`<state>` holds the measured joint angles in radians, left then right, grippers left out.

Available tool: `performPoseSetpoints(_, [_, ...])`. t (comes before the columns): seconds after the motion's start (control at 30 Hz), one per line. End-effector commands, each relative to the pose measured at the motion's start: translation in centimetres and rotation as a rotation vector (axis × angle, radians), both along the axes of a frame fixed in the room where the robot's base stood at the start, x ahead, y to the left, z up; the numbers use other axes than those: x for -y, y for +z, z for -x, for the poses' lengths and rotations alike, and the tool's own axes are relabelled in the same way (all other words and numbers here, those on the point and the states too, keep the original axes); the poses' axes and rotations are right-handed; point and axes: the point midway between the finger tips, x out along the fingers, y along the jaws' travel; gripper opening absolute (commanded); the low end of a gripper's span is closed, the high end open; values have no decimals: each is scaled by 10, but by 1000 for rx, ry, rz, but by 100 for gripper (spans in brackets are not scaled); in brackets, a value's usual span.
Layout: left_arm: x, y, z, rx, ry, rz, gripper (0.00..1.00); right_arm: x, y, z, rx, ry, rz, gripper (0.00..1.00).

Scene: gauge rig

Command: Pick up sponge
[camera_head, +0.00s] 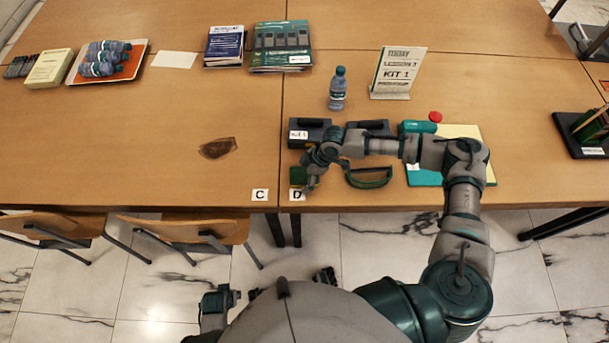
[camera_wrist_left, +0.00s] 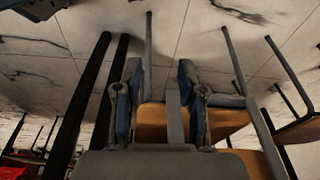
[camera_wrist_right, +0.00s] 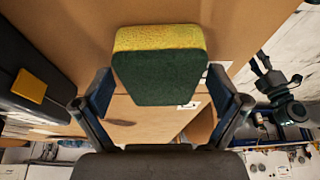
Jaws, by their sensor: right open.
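The sponge (camera_wrist_right: 158,75) is a yellow and dark green block. In the right wrist view it lies between the two fingers of my right gripper (camera_wrist_right: 160,92), near their tips. In the head view the sponge (camera_head: 298,175) shows as a small green patch near the table's front edge, by the D label. My right gripper (camera_head: 311,182) is open, just beside it; I cannot tell whether a finger touches it. In the left wrist view my left gripper (camera_wrist_left: 160,75) has its fingers apart with nothing between them, low near the floor and chairs.
Dark cases (camera_head: 309,133) stand behind the sponge, and a green handle (camera_head: 369,178) lies to its right.

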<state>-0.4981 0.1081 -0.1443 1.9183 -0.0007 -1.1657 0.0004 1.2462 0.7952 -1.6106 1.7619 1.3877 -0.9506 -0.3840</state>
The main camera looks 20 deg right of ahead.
Motion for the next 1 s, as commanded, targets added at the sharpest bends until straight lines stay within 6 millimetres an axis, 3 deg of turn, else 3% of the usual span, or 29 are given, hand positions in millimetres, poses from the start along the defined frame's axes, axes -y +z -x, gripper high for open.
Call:
performPoseSetpoints(0.07, [0,0,0,0,0,0,40,0,0,0,0,0,0,97])
performPoseSetpoints(0.27, [0,0,0,0,0,0,40,0,0,0,0,0,0,57])
performPoseSetpoints(0.3, [0,0,0,0,0,0,40,0,0,0,0,0,0,55])
performPoseSetpoints(0.87, [0,-9,2,-5,0,0,40,0,3,0,0,1,0,55])
performPoseSetpoints(1.0, [0,-15,4,-7,-1,0,40,0,25,0,2,-1,-2,55])
